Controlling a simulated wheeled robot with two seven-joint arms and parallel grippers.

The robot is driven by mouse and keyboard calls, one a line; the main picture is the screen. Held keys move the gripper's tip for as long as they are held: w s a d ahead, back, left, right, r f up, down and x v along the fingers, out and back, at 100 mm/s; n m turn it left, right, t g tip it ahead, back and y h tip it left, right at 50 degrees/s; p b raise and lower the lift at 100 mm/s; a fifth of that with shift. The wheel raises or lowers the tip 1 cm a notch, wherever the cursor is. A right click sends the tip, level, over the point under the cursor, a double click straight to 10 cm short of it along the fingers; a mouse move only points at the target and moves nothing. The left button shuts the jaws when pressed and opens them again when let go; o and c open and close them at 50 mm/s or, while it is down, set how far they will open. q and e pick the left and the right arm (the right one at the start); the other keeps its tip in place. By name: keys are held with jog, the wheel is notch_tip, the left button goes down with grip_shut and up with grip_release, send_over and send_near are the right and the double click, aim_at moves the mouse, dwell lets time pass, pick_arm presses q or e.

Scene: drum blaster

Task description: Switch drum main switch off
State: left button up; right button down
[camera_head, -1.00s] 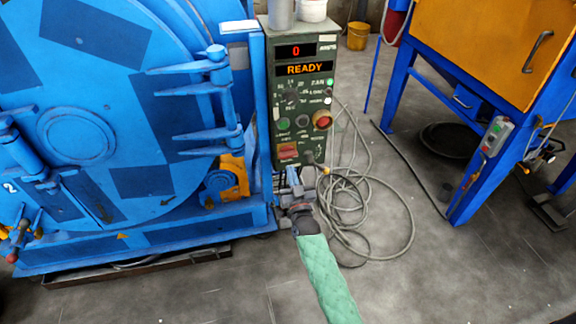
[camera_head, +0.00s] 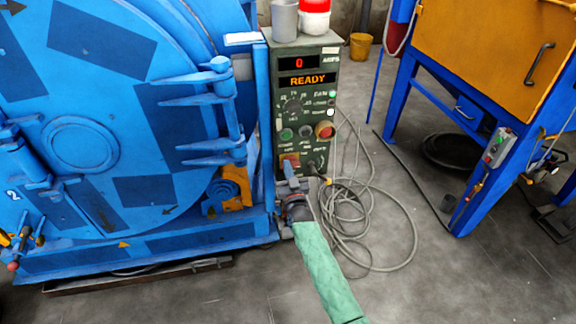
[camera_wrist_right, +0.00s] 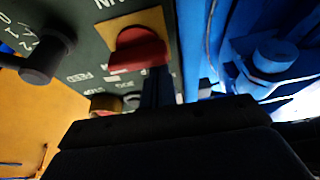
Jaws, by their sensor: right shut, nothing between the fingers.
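The main switch (camera_head: 289,159) is a red knob on a yellow plate, low on the left of the dark green control panel (camera_head: 330,75). In the right wrist view the red knob (camera_wrist_right: 137,50) lies across its plate, just beyond my fingertips. My right gripper (camera_head: 288,168) is shut and empty, right at the switch's lower edge. Its fingers (camera_wrist_right: 156,84) show together in the wrist view, beside the knob's end; I cannot tell whether they touch it. The panel displays read 0 and READY. My left gripper is not in view.
The blue drum machine (camera_head: 80,145) stands close to the left of the panel. Grey cables (camera_head: 375,225) lie coiled on the floor to its right. A grey cup (camera_head: 284,20) and a red-and-white container (camera_head: 315,18) stand on top. A blue frame stands at right.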

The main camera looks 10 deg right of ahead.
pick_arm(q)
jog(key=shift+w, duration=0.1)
pick_arm(e)
jog(key=shift+f, duration=0.1)
